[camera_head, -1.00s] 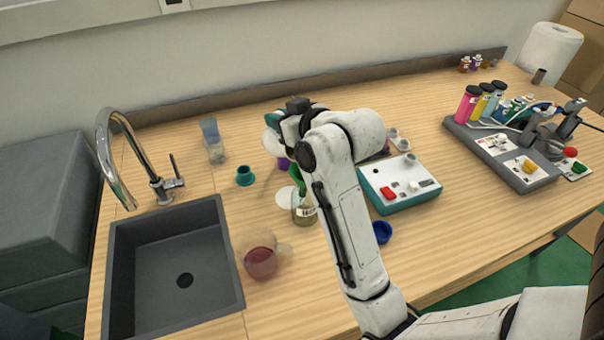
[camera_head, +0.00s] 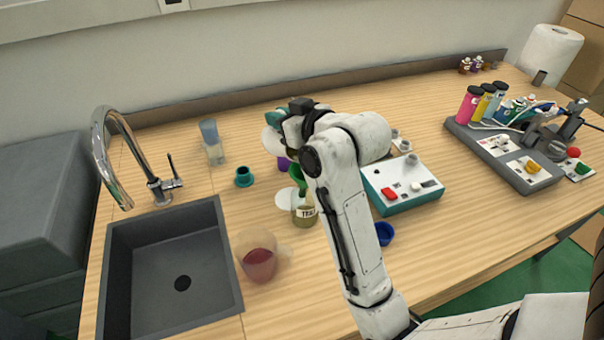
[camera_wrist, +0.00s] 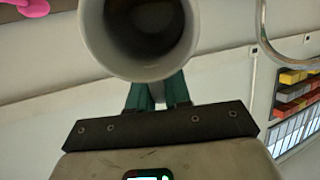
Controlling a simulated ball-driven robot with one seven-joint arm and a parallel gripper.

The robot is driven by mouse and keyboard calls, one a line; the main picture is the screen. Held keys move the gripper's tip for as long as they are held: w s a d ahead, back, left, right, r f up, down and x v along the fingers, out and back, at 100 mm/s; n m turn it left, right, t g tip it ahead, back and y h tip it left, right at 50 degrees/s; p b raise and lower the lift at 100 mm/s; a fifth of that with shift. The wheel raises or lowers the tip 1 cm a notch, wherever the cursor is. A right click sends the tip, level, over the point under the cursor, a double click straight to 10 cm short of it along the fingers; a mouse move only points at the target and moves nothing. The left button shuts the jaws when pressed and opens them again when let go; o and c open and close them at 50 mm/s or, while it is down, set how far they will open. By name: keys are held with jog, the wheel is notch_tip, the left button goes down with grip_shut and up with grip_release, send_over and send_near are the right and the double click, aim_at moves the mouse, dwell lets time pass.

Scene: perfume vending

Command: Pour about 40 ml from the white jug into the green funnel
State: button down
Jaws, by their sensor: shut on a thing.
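My gripper (camera_wrist: 157,95) has teal fingers shut on the white jug (camera_wrist: 88,40), whose round mouth faces the wrist camera. Its inside looks dark, and I cannot tell the liquid level. In the head view the jug (camera_head: 271,141) is mostly hidden behind my wrist, above and behind the green funnel (camera_head: 299,180). The funnel stands in a labelled glass jar (camera_head: 304,216) holding yellowish liquid, partly hidden by my arm. No stream of liquid shows.
A beaker of red liquid (camera_head: 259,264) stands front left, beside the sink (camera_head: 112,275). A teal cap (camera_head: 244,177), a white disc (camera_head: 286,199), a blue cap (camera_head: 384,233) and a white-topped device (camera_head: 404,184) surround the jar. A bottle rack (camera_head: 520,178) stands right.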

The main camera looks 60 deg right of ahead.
jog(key=shift+s+f+t+b, duration=0.1)
jog(key=shift+s+t+b, duration=0.15)
jog(key=shift+b, duration=0.5)
dwell(0.6)
jog(key=shift+w, duration=0.1)
